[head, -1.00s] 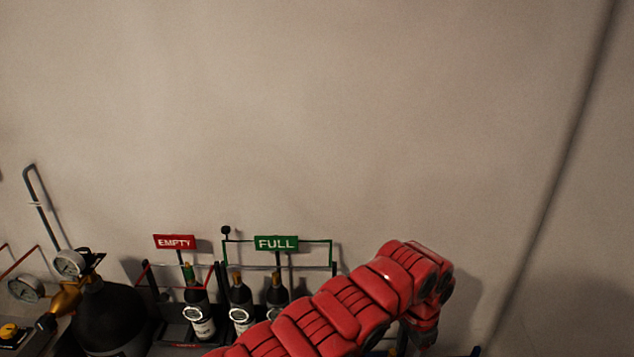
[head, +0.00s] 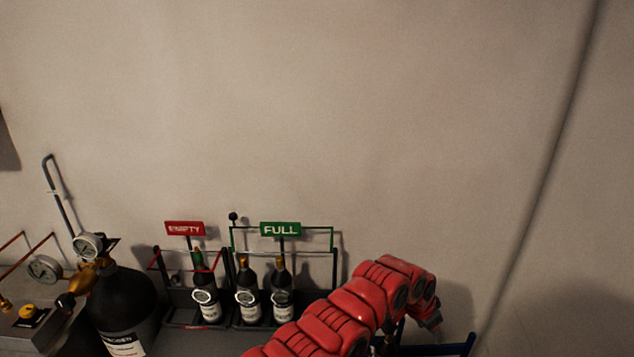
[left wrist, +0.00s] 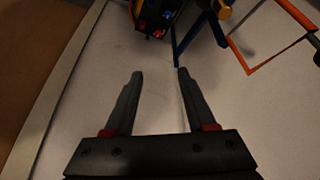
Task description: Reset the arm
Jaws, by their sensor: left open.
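My red left arm (head: 335,318) rises from the bottom of the head view and bends down at its right end. The grey part near my left gripper (head: 432,322) shows only in small part there, beside a blue bar. In the left wrist view my left gripper (left wrist: 160,74) is open, with two grey fingers apart and nothing between them but the pale surface. My right gripper is in neither view.
A black cylinder (head: 125,312) with gauges stands at left. Bottles stand in racks under the red EMPTY sign (head: 184,228) and green FULL sign (head: 280,229). In the left wrist view, an orange frame (left wrist: 273,48) and a blue bar (left wrist: 187,40) lie beyond the fingers.

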